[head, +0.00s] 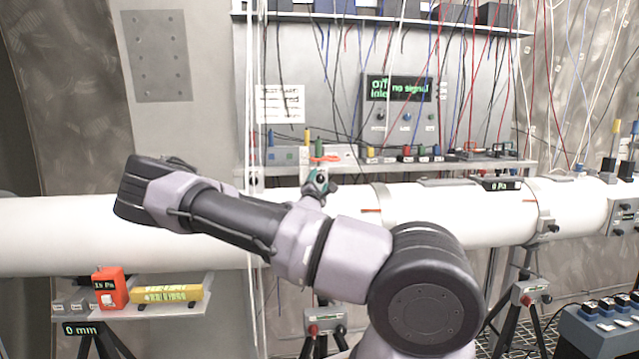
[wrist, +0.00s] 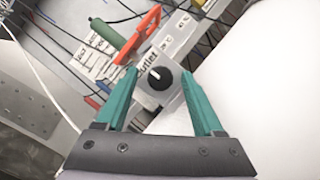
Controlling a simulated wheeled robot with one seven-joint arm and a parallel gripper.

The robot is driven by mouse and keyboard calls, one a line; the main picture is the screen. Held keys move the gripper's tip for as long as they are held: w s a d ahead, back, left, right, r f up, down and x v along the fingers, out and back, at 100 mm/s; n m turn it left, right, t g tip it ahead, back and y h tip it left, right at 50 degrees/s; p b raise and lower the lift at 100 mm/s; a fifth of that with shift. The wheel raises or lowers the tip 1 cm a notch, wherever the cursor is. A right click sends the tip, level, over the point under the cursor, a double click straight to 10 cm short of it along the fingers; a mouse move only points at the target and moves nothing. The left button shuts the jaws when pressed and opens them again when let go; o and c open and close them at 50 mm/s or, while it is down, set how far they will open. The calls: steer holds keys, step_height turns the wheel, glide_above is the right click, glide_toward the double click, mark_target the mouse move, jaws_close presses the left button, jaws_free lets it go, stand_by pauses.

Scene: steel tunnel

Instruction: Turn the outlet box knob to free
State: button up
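The outlet box (wrist: 152,98) is a small grey box with an "outlet" label, seen in the wrist view. Its round black knob (wrist: 159,78) has a white pointer mark. An orange handle (wrist: 138,36) rises beside the box. My gripper (wrist: 160,75) is open, with one teal finger on each side of the knob and visible gaps between. How far the fingertips are from the box face I cannot tell. In the head view my gripper (head: 318,184) is by the top of the white pipe (head: 460,210), and the knob cannot be made out there.
Thin cables hang in front of a shelf (head: 390,18) and a green-lettered display (head: 397,88). A green cylinder (wrist: 107,32) and small labelled blocks stand near the box. An orange unit (head: 110,288) and yellow block (head: 167,294) sit on a lower left shelf.

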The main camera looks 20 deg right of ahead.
steer(key=v, duration=1)
steer(key=shift+s+a, duration=0.2)
steer(key=shift+s, duration=0.15)
steer(key=shift+f, duration=0.1)
